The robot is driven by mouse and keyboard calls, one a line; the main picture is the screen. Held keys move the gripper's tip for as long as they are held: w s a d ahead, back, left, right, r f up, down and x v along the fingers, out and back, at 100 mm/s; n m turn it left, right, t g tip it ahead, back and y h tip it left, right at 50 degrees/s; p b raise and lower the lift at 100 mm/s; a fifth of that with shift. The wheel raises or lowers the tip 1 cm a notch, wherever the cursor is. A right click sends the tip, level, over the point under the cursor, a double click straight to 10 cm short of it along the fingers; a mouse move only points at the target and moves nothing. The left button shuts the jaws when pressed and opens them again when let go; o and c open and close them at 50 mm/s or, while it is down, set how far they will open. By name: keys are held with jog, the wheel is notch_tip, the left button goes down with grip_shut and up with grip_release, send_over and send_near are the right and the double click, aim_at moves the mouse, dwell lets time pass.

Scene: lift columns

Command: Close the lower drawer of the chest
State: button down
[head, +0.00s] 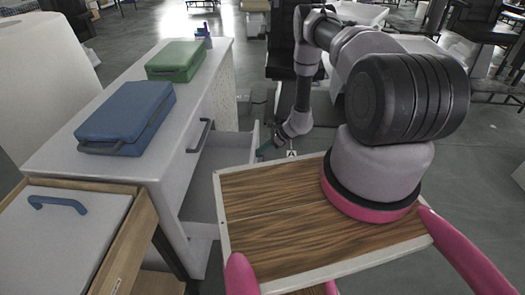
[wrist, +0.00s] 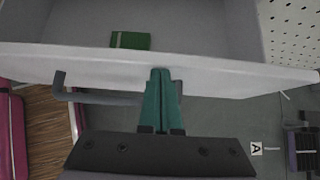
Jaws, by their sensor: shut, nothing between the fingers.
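The white chest (head: 120,150) stands at the left in the head view. Its lower drawer (head: 215,160) is pulled out, with its inside showing and its front panel at the right end. In the wrist view the drawer front (wrist: 230,75) crosses the picture, with its grey bar handle (wrist: 95,97) on the outer side. My gripper (head: 264,150) has green fingers and is at the outer side of the drawer front. In the wrist view the fingers (wrist: 160,75) are shut and empty, with their tips over the panel beside the handle. Whether they touch it I cannot tell.
A blue case (head: 128,112) and a green case (head: 176,60) lie on the chest. A green block (wrist: 130,40) lies inside the drawer. A wooden-framed cabinet with a blue handle (head: 58,204) stands at the front left. Open floor (head: 480,160) lies to the right.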

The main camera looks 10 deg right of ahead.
jog(key=w+a, duration=0.3)
jog(key=a, duration=0.8)
jog(key=w+a, duration=0.4)
jog(key=a, duration=0.8)
jog(key=shift+w, duration=0.2)
